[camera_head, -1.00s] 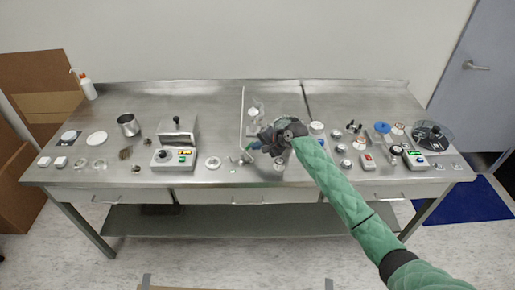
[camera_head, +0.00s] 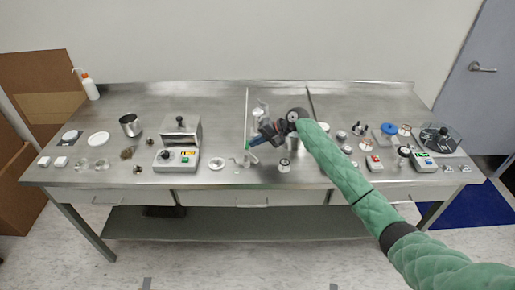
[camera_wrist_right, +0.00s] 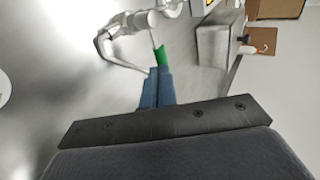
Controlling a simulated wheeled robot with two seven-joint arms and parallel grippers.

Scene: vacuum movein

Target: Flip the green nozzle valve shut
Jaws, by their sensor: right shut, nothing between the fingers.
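The green nozzle valve (camera_wrist_right: 161,55) is a small green lever beside a pale curved nozzle (camera_wrist_right: 108,45) in the right wrist view. In the head view only a speck of green valve (camera_head: 247,145) shows at the fingertips. My right gripper (camera_head: 253,141) reaches in from the right, low over the bench. Its blue fingers (camera_wrist_right: 157,88) are shut and empty, with the tips right at the near end of the green valve. I cannot tell if they touch it. My right gripper and arm hide part of the nozzle area. My left gripper is out of view.
The steel bench (camera_head: 220,105) has a boxy device (camera_head: 180,135) left of the gripper and small jars and devices to the right. A round clear-lidded device (camera_head: 440,138) stands at the far right. The bench's back middle is mostly clear.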

